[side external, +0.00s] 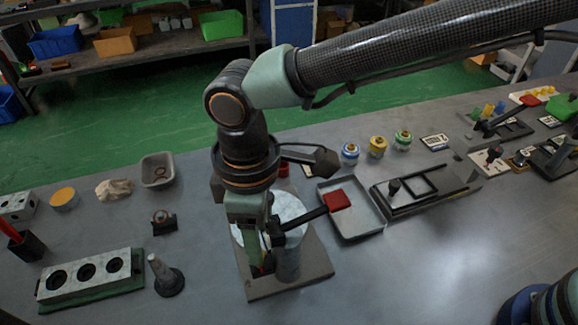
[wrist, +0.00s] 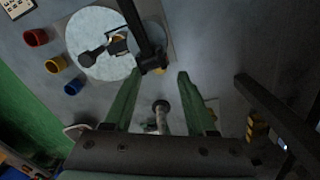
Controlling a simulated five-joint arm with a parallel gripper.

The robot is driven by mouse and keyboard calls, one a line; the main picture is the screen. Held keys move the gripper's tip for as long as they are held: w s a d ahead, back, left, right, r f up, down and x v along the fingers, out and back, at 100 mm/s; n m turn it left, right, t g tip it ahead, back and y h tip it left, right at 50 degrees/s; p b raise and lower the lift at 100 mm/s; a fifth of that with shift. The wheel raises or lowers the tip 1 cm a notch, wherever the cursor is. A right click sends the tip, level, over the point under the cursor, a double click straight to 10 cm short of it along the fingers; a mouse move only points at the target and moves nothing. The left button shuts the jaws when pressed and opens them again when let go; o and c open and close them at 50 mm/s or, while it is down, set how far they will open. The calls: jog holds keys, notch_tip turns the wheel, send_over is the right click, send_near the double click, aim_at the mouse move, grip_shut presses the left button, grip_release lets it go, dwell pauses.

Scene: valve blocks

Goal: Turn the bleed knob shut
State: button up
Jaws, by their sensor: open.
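The valve block has a dark base plate (side external: 318,266) with a pale round body (side external: 292,205); the pale disc also shows in the wrist view (wrist: 88,62). In the wrist view, a small grey round-topped post (wrist: 161,106) stands between the fingers, with no visible contact. I cannot tell whether it is the bleed knob. My gripper hides much of the block's left side.
A grey tray (side external: 373,231) and a dark slotted fixture (side external: 452,187) stand to the right. A three-hole block (side external: 88,277) and a grey cone (side external: 168,279) stand to the left. Coloured caps (side external: 377,146) stand behind.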

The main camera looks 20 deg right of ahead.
notch_tip(320, 180, up, 8)
dwell(0.5)
jog(key=w+d+r+m+t+y, duration=0.1)
jog(key=w+d+r+m, duration=0.2)
jog(key=d, duration=0.7)
jog(key=w+d+r+m+t, duration=0.1)
jog(key=w+d+r+m, duration=0.25)
jog(key=d, duration=0.55)
jog(key=s+d+f+m+t, duration=0.1)
jog(key=s+d+m, duration=0.1)
jog(key=d, duration=0.8)
jog(key=s+d+f+m+t+h, duration=0.1)
jog(key=d+m, duration=0.4)
jog(key=d, duration=0.6)
jog(key=shift+s+d+f+t, duration=0.15)
jog(key=shift+s+f+t, duration=0.2)
jog(key=shift+s+t, duration=0.7)
